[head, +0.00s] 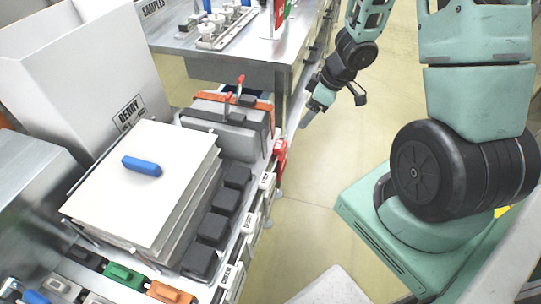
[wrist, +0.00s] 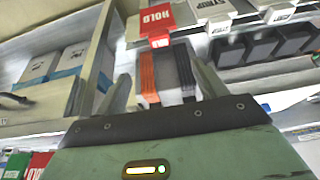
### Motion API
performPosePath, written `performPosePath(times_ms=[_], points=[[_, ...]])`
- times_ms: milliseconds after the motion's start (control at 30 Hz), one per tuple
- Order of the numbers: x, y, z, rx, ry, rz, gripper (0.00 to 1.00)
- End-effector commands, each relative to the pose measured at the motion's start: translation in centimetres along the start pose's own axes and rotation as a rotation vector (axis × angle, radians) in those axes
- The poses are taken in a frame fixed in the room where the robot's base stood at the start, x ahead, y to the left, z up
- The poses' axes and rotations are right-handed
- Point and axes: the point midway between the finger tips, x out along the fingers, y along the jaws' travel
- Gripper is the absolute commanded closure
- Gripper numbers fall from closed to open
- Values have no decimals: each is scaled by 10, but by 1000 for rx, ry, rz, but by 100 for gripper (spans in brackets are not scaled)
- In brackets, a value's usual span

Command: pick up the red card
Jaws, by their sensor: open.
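The red card (wrist: 155,17), with white lettering that reads HOLD, shows at the top of the wrist view. It is on the front edge of the shelf, with a small red piece (wrist: 160,42) just below it. In the head view the red card (head: 280,150) is at the front edge beside the grey boxes. My gripper (head: 310,106) is up and to the right of it, over the aisle, apart from it. In the wrist view my gripper (wrist: 163,85) has its two fingers spread, with nothing between them. The card lies beyond the fingertips.
A grey case (head: 228,132) with orange parts stands behind the card. Black bins (head: 212,228) and white labels (head: 248,222) line the shelf edge. A metal table (head: 185,42) is at the back. The aisle floor (head: 320,170) is clear.

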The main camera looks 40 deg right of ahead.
Motion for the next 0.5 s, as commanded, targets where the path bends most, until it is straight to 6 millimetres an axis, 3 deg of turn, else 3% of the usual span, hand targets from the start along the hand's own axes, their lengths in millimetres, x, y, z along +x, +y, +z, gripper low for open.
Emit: performPosePath(times_ms=[300, 500], points=[[69, -1, 3, -4, -1, -2, 29], [105, 0, 1, -4, -1, -1, 29]])
